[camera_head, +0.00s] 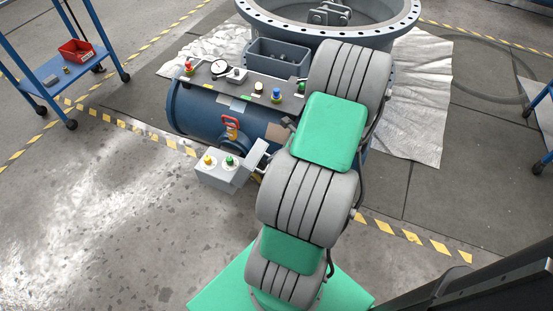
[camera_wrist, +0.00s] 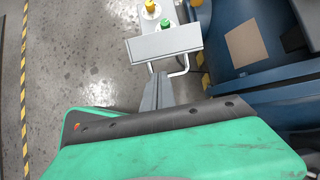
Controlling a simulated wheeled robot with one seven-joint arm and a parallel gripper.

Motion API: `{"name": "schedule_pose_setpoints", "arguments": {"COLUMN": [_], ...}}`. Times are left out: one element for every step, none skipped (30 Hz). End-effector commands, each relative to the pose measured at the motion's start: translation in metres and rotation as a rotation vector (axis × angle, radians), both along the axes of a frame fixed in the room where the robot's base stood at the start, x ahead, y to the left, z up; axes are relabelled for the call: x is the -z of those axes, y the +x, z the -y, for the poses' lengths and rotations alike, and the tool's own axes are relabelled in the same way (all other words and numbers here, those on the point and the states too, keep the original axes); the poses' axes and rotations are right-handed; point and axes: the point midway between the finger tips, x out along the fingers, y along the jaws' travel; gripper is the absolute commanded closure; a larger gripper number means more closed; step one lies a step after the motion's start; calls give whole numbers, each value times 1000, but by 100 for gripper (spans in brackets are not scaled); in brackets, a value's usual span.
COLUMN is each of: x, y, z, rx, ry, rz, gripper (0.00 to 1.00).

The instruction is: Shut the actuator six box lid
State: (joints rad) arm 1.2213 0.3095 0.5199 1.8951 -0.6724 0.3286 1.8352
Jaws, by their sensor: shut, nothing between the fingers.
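A small grey box (camera_head: 215,177) with a yellow and a green button on its top sits low in front of the blue actuator cylinder (camera_head: 190,108). Its pale grey lid (camera_head: 251,158) stands tilted up along the box's right side. In the wrist view the lid (camera_wrist: 163,46) shows as a flat plate beside the green button (camera_wrist: 166,25), with a thin bent handle (camera_wrist: 183,66) on its near side. My gripper (camera_wrist: 159,76) is shut and empty, its tips at or just short of the handle; I cannot tell whether they touch. My arm hides the gripper in the head view.
A large flanged ring (camera_head: 330,33) stands behind. A blue trolley (camera_head: 52,72) with a red tray is at left. The floor left of the box is clear.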

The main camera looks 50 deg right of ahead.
Motion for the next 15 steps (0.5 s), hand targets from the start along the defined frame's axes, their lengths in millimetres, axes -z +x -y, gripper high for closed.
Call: {"name": "schedule_pose_setpoints", "arguments": {"x": [12,17,23,27,31,36,38,40,43,44,45,45,46,46,45], "y": [6,10,14,17,20,23,25,27,28,29,30,31,31,31,31], "z": [-4,-5,-7,-8,-8,-9,-10,-10,-11,-11,-11,-11,-11,-11,-11], "rx": [-5,-5,-6,-5,-4,-5,-5,-4,-3,-3,-3,-3,-3,-3,-3], "ry": [2,1,3,1,1,1,1,0,-1,-1,-2,-2,-2,-2,-2], "rz": [-1,0,-1,0,0,-1,-1,-1,-1,-1,-2,-2,-2,-2,-2], "gripper": [100,100,100,100,100,100,100,100,100,100,100,100,100,100,100]}}
